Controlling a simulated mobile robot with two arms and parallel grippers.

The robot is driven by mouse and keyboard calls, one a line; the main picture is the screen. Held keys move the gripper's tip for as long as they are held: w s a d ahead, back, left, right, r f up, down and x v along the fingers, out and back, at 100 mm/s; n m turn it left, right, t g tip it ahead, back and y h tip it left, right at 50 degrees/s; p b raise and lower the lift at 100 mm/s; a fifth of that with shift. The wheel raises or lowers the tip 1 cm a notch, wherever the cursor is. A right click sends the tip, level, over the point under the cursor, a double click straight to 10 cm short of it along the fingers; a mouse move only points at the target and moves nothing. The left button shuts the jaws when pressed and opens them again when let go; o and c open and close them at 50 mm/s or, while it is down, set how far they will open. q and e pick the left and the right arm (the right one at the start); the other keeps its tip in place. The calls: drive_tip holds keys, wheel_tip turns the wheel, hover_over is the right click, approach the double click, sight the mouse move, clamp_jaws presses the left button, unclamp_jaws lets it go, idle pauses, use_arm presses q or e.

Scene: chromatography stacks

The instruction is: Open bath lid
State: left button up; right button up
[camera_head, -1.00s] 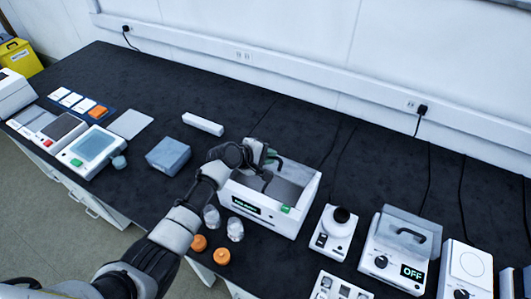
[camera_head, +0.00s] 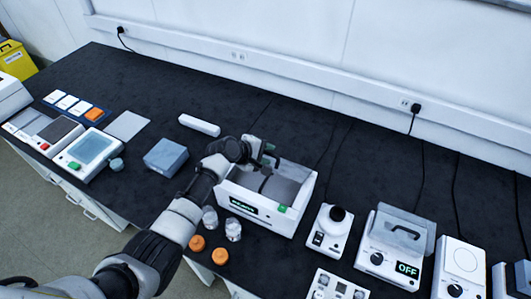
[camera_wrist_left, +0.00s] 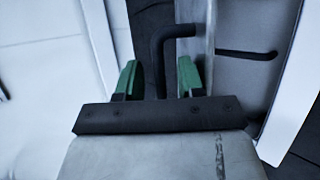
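The bath looks like the white box (camera_head: 265,220) with a lit green display at the middle of the bench. Grey panels (camera_head: 285,190) show within its rim; I cannot tell how far its lid is raised. A dark bent handle (camera_head: 271,159) stands at its back left; the handle also shows in the left wrist view (camera_wrist_left: 163,60). My left gripper (camera_head: 262,152) is over the bath's back left, at the handle. Its green fingers (camera_wrist_left: 158,78) are apart, with the handle between them; no firm contact is visible. My right gripper is out of view.
A blue-grey block (camera_head: 166,157) and a white bar (camera_head: 199,125) lie left of the bath. Clear jars (camera_head: 233,229) and orange caps (camera_head: 197,243) stand in front, near my arm. Right are a black-topped device (camera_head: 331,232) and a lidded unit reading OFF (camera_head: 395,255).

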use_arm(q)
drive_tip(key=shift+a, duration=0.1)
drive_tip(key=b+v, duration=0.1)
drive_tip(key=v, duration=0.9)
drive_tip(key=shift+s+a+r, duration=0.2)
